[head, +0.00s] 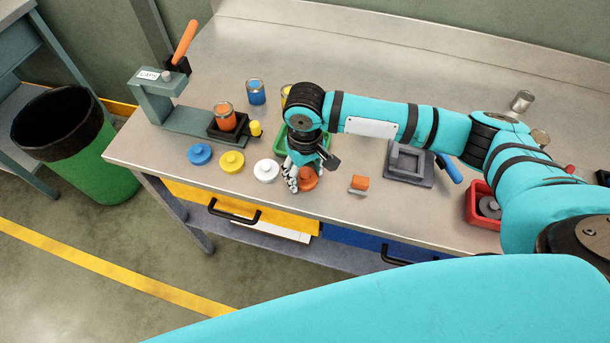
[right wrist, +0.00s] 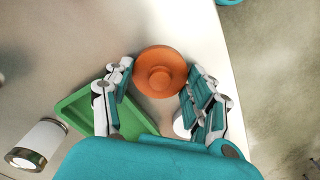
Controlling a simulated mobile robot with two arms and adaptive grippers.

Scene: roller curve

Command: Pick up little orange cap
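The little orange cap (head: 308,181) is a round disc with a raised knob, lying near the front edge of the bench. My right gripper (head: 299,177) is low over it and hides part of it in the head view. In the right wrist view the cap (right wrist: 160,72) lies between the fingertips of my right gripper (right wrist: 160,82). The fingers are spread on either side of it; I cannot tell whether they touch it. My left gripper is not in view.
White (head: 266,170), yellow (head: 232,162) and blue (head: 199,154) caps lie in a row to the left. A green tray (right wrist: 75,108) is close behind the gripper. The capping press (head: 160,108), grey fixture (head: 424,181) and red bin (head: 477,216) stand on the bench.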

